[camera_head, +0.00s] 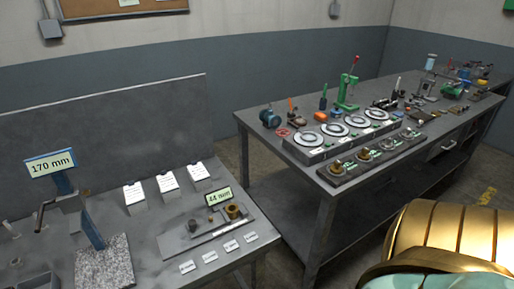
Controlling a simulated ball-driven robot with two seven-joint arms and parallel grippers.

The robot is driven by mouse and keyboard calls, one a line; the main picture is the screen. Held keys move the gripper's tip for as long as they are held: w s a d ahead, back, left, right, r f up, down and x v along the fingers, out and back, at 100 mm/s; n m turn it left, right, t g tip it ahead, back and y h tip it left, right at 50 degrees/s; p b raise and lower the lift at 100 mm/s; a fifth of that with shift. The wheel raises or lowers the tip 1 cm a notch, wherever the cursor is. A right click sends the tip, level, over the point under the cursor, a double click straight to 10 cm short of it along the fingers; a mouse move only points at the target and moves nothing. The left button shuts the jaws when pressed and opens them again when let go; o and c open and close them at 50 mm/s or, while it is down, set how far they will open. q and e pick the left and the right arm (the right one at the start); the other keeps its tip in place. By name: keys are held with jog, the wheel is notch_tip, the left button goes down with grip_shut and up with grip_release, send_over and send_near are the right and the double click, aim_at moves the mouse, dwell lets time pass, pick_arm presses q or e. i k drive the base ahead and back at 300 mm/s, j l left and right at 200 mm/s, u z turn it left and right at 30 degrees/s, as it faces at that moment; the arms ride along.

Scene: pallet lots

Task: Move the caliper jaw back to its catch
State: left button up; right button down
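A flat grey measuring fixture (207,236) lies on the near bench. A green-framed "44 mm" sign (218,196), a brass ring-like part (236,211) and a small dark grey cylinder (192,226) stand on it. A blue upright gauge (92,230) rises at a speckled stone block (104,262), near a blue-framed "170 mm" sign (50,163). Which of these parts is the caliper jaw, and where its catch is, I cannot tell at this size. Neither gripper shows; a gold and teal part of mine fills the lower right corner.
Three white cards on grey stands (168,182) stand behind the fixture, and small labels (210,257) lie in front. Across a floor gap, a second bench (322,196) carries several round dials (333,129), brass parts and a green press (348,90). A grey panel backs the near bench.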

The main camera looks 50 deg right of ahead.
aim_at(195, 229)
jog(key=z, duration=1.2)
